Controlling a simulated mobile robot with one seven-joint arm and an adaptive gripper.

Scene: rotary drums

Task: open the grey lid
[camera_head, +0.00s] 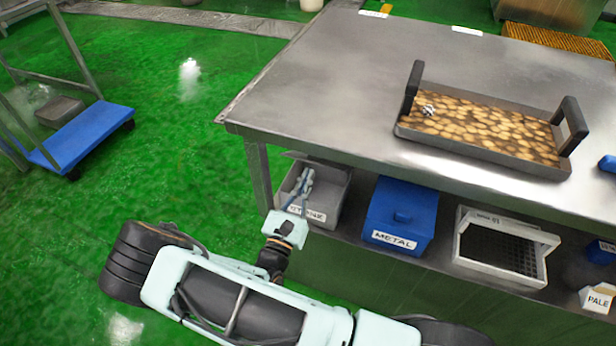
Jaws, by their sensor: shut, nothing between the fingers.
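A grey box (334,197) with a white label stands at the left end of the shelf under the steel table. Its grey lid (320,161) shows as a flat edge at the back of the box, just below the tabletop; it looks raised, but its exact angle is hard to tell. My gripper (306,176) is shut and empty, over the box's left part and in front of the lid. It hides part of the box and its label. I cannot tell whether the fingertips touch the lid.
The steel tabletop (330,85) overhangs the shelf close above my gripper. It carries a handled tray (482,150) of brown pieces. A blue lidded METAL box (400,214) and a white crate (462,246) stand to the right. Green floor (170,165) lies open at left, near a blue cart (85,135).

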